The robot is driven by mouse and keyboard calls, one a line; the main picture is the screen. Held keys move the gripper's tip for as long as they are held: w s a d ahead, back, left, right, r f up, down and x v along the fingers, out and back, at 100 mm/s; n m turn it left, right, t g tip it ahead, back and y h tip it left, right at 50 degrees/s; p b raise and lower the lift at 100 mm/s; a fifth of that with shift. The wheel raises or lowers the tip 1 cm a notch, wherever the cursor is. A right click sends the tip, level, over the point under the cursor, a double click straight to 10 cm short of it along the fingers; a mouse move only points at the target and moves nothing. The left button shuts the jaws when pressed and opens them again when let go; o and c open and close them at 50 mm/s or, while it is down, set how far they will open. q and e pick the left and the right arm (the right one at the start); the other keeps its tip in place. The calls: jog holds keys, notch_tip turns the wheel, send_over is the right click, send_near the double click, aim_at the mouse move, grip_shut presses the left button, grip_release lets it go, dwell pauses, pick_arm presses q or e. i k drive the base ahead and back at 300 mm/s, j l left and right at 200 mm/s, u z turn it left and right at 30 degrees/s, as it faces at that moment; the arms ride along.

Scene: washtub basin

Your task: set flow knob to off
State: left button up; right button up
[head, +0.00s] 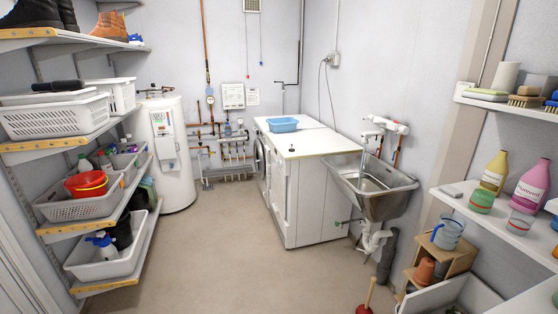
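A metal washtub basin (340,172) is fixed to the right wall, beside a white worktop. Above it a pale tap mixer (386,123) is mounted on the wall, with a spout reaching down over the basin. The flow knob is too small to make out clearly, and its setting cannot be read. Neither of my grippers shows in the head view.
White appliances under a worktop (301,143), with a blue tub (283,124) on top, stand left of the basin. A plunger (366,304), wooden crate (448,256) and bottle shelf (499,222) are at the right. Shelving lines the left. The middle floor (225,245) is clear.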

aim_at(371, 117)
jog(key=i, duration=2.95)
